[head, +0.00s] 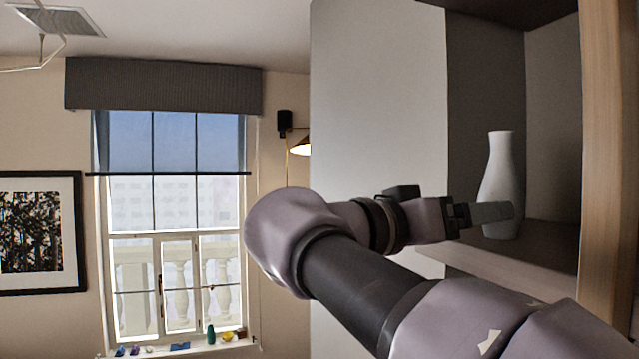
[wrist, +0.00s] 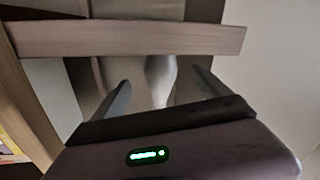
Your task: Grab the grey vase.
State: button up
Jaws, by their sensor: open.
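The grey vase (head: 501,180) stands upright on a shelf board in the bookshelf at the right of the head view. It is pale, with a narrow neck and a wider body. My gripper (head: 492,214) is at the vase's lower body in the head view and covers part of it. In the wrist view the vase (wrist: 161,78) shows between the two spread fingers of my gripper (wrist: 161,90). The fingers are open and apart from each other. I cannot tell whether either finger touches the vase.
The shelf board (head: 555,247) under the vase has bare room to its right. A wooden upright (head: 608,180) edges the bookshelf at the right, and a pale side panel (head: 385,110) stands at its left. A wooden board (wrist: 130,38) crosses the wrist view beyond the fingers. Small objects line the windowsill.

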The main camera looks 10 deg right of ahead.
aim_at(501, 185)
jog(key=p+x, duration=0.1)
jog(key=x, duration=0.3)
jog(key=shift+d+r, duration=0.1)
jog(key=shift+d, duration=0.2)
jog(key=p+x, duration=0.1)
jog(key=x, duration=0.1)
jog(key=r+p+x, duration=0.1)
jog(key=p+x, duration=0.1)
jog(key=x, duration=0.1)
jog(key=shift+w+d+r, duration=0.1)
jog(key=shift+w+d, duration=0.1)
jog(key=shift+d, duration=0.2)
jog(key=shift+a, duration=0.15)
jog(key=shift+c, duration=0.2)
jog(key=shift+a, duration=0.1)
jog(key=c, duration=1.7)
